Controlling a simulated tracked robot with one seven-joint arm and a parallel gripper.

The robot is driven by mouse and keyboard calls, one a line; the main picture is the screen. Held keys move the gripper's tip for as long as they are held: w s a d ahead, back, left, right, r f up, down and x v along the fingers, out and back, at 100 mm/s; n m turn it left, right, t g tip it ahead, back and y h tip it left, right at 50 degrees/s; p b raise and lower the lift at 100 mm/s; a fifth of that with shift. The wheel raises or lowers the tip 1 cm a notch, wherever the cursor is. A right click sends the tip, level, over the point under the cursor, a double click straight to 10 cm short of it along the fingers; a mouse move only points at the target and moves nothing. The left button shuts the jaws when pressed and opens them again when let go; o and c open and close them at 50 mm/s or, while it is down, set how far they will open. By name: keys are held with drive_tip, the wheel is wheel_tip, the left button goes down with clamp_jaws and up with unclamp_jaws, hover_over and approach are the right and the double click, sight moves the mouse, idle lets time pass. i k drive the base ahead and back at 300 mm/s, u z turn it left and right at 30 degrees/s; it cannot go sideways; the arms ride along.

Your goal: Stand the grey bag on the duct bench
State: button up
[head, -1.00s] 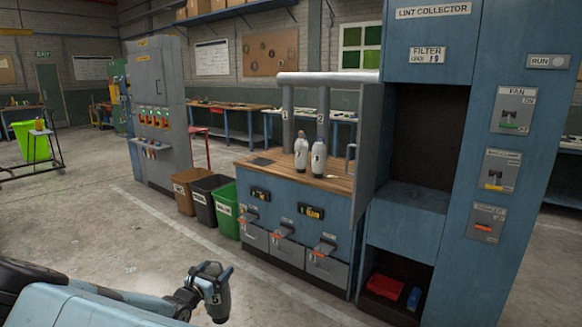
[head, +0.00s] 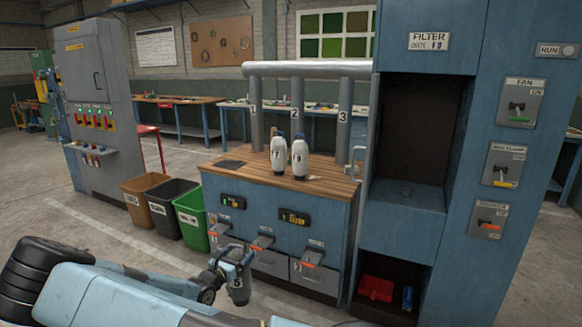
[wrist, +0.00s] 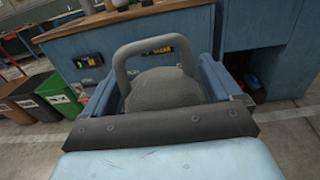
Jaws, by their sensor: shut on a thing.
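The grey bag (head: 238,288), marked 5, hangs from my gripper (head: 226,262) in front of the bench, at lower middle in the head view. In the wrist view the bag (wrist: 165,90) shows its rounded top and loop handle between my two fingers. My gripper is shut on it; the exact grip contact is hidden. The duct bench (head: 330,184) has a wooden top over a blue cabinet. Two pale bags, marked 7 (head: 278,160) and 8 (head: 300,160), stand upright on its top, near ducts 1 (head: 256,125) and 2 (head: 297,125).
Brown, black and green bins (head: 190,225) stand left of the bench. Drawer handles (head: 262,243) stick out in front. The tall lint collector (head: 405,235) stands at right.

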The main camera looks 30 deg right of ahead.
sight(337, 184)
drive_tip(key=i, duration=0.55)
drive_tip(key=z, duration=0.9)
drive_tip(key=i, duration=0.35)
drive_tip(key=z, duration=0.35)
